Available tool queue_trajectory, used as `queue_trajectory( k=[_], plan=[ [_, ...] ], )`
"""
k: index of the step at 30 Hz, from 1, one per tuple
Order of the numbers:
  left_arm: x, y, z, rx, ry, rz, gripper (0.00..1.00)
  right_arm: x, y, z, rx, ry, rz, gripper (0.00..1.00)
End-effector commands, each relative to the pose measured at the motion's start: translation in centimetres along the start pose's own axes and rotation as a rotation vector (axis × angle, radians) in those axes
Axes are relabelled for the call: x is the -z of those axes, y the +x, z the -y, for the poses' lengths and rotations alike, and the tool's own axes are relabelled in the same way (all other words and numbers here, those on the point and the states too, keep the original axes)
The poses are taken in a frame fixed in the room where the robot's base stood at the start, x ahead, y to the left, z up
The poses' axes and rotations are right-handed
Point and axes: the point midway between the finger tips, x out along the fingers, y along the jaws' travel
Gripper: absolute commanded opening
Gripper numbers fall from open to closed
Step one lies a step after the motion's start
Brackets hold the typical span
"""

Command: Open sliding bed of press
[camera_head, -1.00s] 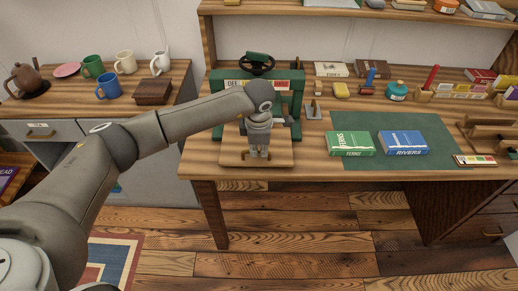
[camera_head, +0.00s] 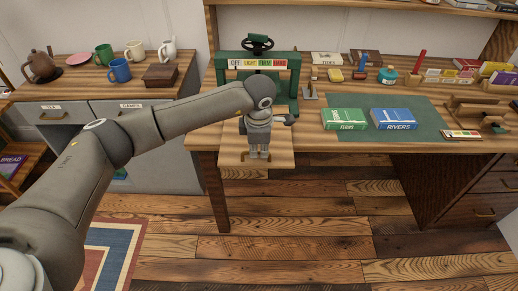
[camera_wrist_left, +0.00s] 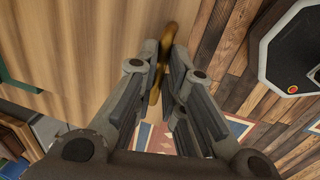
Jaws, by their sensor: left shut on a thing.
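The green press (camera_head: 221,72) with a dark handwheel (camera_head: 257,43) stands at the left of the workbench. Its flat wooden sliding bed (camera_head: 230,157) sticks out past the front edge of the bench. My left gripper (camera_head: 258,155) points down at the front of the bed and hides part of it. In the left wrist view, its fingers (camera_wrist_left: 161,72) are shut around the brass handle (camera_wrist_left: 163,45) on the bed's front. My right gripper is in neither view.
A green book (camera_head: 344,119) and a blue book (camera_head: 400,119) lie on a green mat (camera_head: 432,130) right of the press. Small tools and a teal jar (camera_head: 387,76) stand behind. A side cabinet (camera_head: 60,110) with mugs is at left. The floor in front is clear.

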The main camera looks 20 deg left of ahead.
Motion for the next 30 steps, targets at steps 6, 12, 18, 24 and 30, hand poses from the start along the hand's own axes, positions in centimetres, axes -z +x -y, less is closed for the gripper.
queue_trajectory(
  k=[6,12,18,24,30],
  plan=[
    [0.0,-0.1,-0.1,-0.001,-0.001,0.000,0.30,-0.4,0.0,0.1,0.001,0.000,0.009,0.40],
    [0.0,0.0,0.0,0.000,-0.001,0.000,0.32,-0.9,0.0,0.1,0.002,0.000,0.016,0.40],
    [0.0,-0.5,-0.1,-0.002,0.000,0.001,0.32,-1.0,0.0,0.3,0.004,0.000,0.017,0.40],
    [-0.1,-3.9,-0.1,-0.005,0.000,0.003,0.32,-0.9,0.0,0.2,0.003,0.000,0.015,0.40],
    [0.0,-8.2,-0.1,-0.004,0.000,0.001,0.32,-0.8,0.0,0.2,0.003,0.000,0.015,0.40]
  ],
)
